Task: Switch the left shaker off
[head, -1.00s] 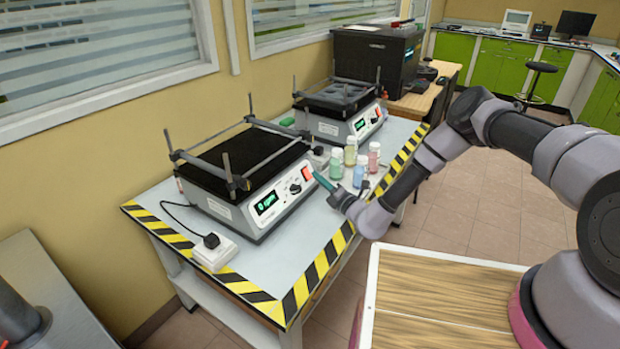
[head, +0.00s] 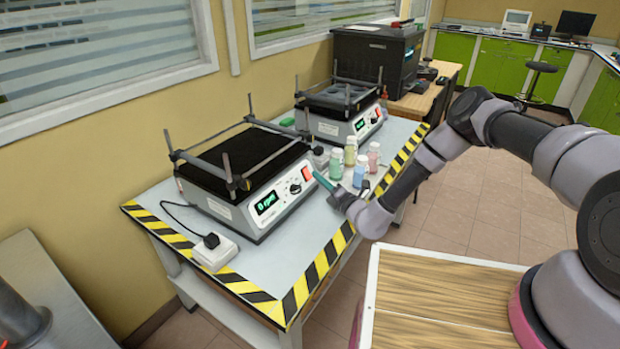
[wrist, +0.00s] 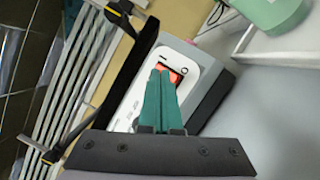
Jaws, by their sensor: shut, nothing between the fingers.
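The left shaker (head: 236,211) stands on the table at the left, with a black top plate, grey bars and a white front panel. Its display (head: 267,202) glows green and appears to read 0 rpm. Its red switch (head: 307,173) is at the right end of the panel. My gripper (head: 320,179) is shut and empty, its teal fingertips at the switch. In the wrist view the shut teal fingers (wrist: 160,84) point at the red switch (wrist: 172,76) and cover part of it; I cannot tell whether they touch it.
A second shaker (head: 328,130) stands behind. Several capped bottles (head: 350,150) stand close to my gripper. A white power socket box (head: 214,252) with a plug lies at the left shaker's front left. The table (head: 290,262) is clear near its striped front edge.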

